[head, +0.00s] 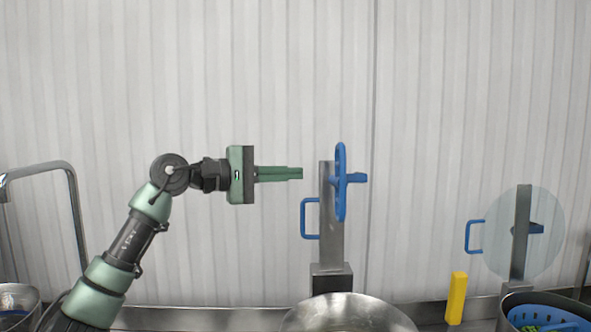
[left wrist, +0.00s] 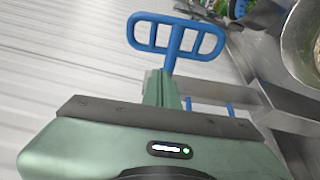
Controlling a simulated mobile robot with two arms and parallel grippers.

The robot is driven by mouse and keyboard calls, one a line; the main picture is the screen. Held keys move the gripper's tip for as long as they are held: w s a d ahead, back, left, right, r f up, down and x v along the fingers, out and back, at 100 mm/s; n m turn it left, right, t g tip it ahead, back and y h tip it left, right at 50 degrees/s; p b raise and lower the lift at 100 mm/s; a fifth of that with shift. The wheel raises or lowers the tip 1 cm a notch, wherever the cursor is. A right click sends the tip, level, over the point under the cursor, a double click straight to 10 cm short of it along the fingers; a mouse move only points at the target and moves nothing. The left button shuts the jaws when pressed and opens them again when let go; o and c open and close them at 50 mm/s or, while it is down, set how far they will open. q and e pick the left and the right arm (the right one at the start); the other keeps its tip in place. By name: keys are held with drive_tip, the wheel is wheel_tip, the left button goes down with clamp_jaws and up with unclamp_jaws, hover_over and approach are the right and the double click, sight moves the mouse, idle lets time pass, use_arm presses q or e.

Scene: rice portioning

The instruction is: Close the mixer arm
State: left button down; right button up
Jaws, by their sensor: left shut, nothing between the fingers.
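The mixer arm (head: 328,228) is a grey metal bar standing upright on a grey block behind a metal bowl (head: 345,312). A blue handle (head: 303,219) is on its left side and a blue paddle (head: 341,182) near its top. My left gripper (head: 302,173) is shut and empty, pointing right, just left of the bar's upper part and above the handle. In the left wrist view, the shut fingers (left wrist: 160,88) point toward the blue paddle (left wrist: 175,38), which has an open frame. Part of the blue handle (left wrist: 205,105) shows beyond the gripper body. Whether the fingertips touch the bar is unclear.
A second grey upright (head: 521,230) with a blue handle (head: 474,237) stands at the right, overlapped by a translucent disc. A yellow block (head: 456,298) and a dark pot (head: 515,287) holding a blue basket are on the right. A metal pipe (head: 75,210) is at the left.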

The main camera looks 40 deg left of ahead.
sight(324, 173)
use_arm(q)
drive_tip(key=p+x, duration=0.3)
drive_tip(key=x, duration=0.4)
drive_tip(key=shift+w+r, duration=0.1)
drive_tip(key=shift+w, duration=0.15)
drive_tip(key=shift+w+d, duration=0.2)
drive_tip(key=shift+d, duration=0.05)
